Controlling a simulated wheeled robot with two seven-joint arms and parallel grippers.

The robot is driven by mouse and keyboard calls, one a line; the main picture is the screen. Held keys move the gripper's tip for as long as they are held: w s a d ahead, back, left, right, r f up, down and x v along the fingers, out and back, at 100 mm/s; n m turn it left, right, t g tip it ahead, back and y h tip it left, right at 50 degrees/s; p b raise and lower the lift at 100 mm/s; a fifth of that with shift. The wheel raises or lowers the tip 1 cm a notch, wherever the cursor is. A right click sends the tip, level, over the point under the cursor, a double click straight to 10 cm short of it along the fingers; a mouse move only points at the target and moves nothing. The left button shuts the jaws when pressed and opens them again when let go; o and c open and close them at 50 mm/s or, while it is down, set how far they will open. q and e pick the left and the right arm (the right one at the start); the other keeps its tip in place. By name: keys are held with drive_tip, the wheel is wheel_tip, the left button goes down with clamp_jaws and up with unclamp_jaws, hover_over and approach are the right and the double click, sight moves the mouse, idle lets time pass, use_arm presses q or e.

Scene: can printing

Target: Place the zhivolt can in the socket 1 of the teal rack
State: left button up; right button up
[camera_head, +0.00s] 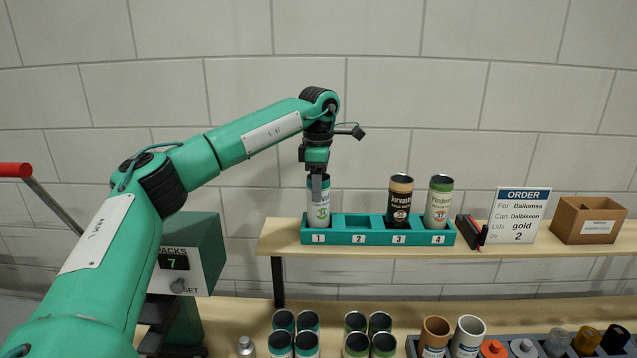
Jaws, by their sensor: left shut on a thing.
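The teal rack (376,239) stands on the wooden shelf, its sockets numbered 1 to 4 from left to right. Socket 2 is empty. My right gripper is out of view.
A black-and-tan can (398,202) stands in socket 3 and a pale can with a green top (438,203) in socket 4. An order sign (516,216) and a cardboard box (588,220) stand to the right. Several cans and lids fill the lower bench (225,322).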

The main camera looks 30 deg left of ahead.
use_arm(q)
drive_tip(key=shift+d+f, duration=0.1)
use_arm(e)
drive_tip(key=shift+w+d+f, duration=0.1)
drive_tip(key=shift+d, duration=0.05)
use_arm(q)
drive_tip(key=o, duration=1.1)
drive_tip(key=shift+c, duration=0.2)
drive_tip(key=shift+o, duration=0.5)
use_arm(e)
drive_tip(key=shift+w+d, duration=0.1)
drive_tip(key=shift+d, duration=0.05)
use_arm(q)
wheel_tip(320, 180, up, 7)
drive_tip(key=b, duration=0.3)
wheel_tip(320, 180, up, 4)
drive_tip(key=shift+r, duration=0.65)
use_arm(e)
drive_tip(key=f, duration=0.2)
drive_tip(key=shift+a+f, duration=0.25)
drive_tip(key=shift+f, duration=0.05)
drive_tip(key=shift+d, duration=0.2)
